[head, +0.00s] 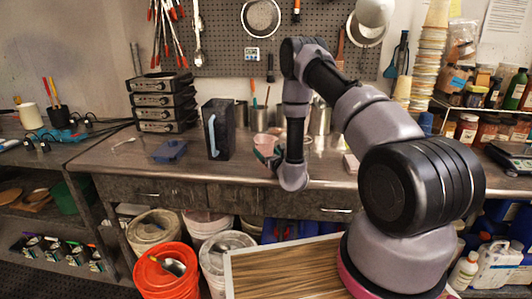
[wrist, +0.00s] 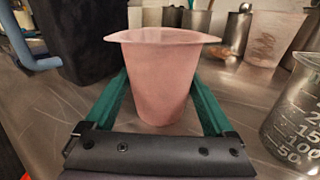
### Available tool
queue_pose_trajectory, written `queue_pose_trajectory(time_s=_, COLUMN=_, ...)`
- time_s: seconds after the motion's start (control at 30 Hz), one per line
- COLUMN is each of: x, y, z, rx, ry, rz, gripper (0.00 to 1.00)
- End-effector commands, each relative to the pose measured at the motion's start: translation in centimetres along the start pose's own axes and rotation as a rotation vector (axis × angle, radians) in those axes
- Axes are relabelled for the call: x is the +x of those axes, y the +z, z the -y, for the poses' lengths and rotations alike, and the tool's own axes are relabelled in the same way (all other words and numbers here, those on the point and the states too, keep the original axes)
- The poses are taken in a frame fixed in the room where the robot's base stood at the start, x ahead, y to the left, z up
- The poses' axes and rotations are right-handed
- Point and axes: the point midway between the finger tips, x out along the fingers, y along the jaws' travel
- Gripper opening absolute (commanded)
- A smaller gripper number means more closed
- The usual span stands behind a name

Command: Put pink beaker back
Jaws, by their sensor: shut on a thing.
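The pink beaker (wrist: 160,82) stands upright between the two green fingers of my gripper (wrist: 160,105) in the wrist view. My gripper is shut on it, one finger along each side. In the head view, the pink beaker (head: 265,144) and my gripper (head: 266,157) are at the worktop, partly hidden by my arm. I cannot tell for sure whether the beaker's base touches the worktop (head: 325,169).
A black box with a blue handle (head: 217,130) stands close on the left. A clear graduated beaker (wrist: 296,110) is close on the right in the wrist view. Metal containers (wrist: 196,22) stand behind. An orange bucket (head: 167,275) and white buckets are below the worktop.

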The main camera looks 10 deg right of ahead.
Motion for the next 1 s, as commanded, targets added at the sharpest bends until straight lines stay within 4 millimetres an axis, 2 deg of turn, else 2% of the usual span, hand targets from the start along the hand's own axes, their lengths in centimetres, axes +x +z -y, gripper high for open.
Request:
queue_pose_trajectory(time_s=0.27, x=0.0, y=-0.2, z=0.0, rx=0.000, ry=0.000, rz=0.000, gripper=0.27)
queue_pose_trajectory(time_s=0.3, x=0.0, y=-0.2, z=0.0, rx=-0.001, ry=0.000, rz=0.001, gripper=1.00)
queue_pose_trajectory(time_s=0.67, x=-0.3, y=0.1, z=0.0, rx=0.000, ry=0.000, rz=-0.001, gripper=1.00)
queue_pose_trajectory(time_s=0.77, x=-1.8, y=0.0, z=0.0, rx=0.001, ry=-0.001, rz=-0.002, gripper=1.00)
queue_pose_trajectory(time_s=1.0, x=-7.2, y=0.0, z=-0.1, rx=0.002, ry=0.000, rz=-0.005, gripper=1.00)
